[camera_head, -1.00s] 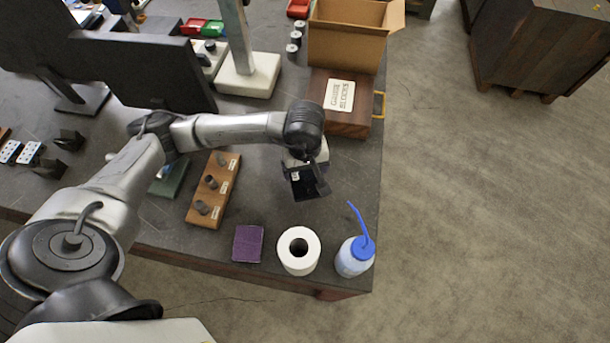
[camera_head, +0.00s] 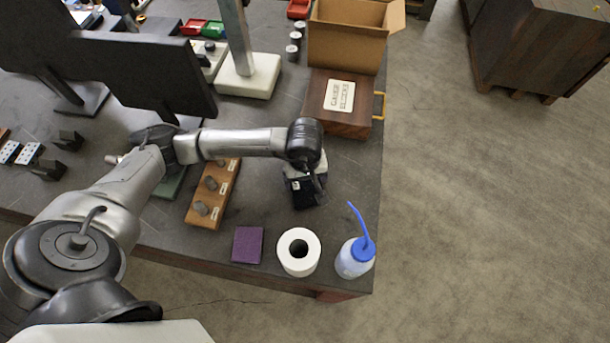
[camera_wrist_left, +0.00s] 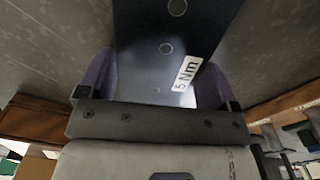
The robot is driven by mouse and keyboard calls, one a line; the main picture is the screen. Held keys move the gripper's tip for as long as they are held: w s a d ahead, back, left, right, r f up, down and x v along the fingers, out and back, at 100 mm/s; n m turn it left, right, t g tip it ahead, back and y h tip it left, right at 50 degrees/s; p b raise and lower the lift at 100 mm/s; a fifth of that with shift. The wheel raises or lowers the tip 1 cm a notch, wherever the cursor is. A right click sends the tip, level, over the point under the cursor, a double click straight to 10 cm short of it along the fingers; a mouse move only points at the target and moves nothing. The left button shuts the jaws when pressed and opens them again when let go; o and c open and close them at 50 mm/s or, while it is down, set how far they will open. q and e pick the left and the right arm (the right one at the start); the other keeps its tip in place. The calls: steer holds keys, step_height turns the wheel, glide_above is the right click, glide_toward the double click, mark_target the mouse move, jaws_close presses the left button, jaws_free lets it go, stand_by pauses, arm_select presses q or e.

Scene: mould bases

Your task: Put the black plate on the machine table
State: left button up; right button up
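The black plate (camera_head: 304,196) is in my left gripper (camera_head: 305,180) over the right part of the dark workbench (camera_head: 345,180). In the left wrist view the plate (camera_wrist_left: 165,70) fills the room between my two dark fingers and carries a white "5 Nm" label and round holes. Its far end runs out of that view. In the head view the wrist hides part of it, and I cannot tell its exact height above the bench. I cannot make out for sure which thing is the machine table. My right gripper is not in view.
A purple pad (camera_head: 247,244), a white roll (camera_head: 298,251) and a blue-capped bottle (camera_head: 355,257) stand along the front edge. A wooden block with knobs (camera_head: 212,193) lies left of the gripper. Behind are a wooden box (camera_head: 340,103), an open carton (camera_head: 346,45) and a white-based column (camera_head: 247,76).

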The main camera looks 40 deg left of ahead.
arm_select(q)
steer(key=shift+o, duration=1.3)
steer(key=shift+r, duration=0.1)
steer(key=shift+r+p, duration=0.2)
steer(key=shift+p, duration=0.1)
step_height(320, 180, up, 12)
steer(key=shift+f, duration=0.15)
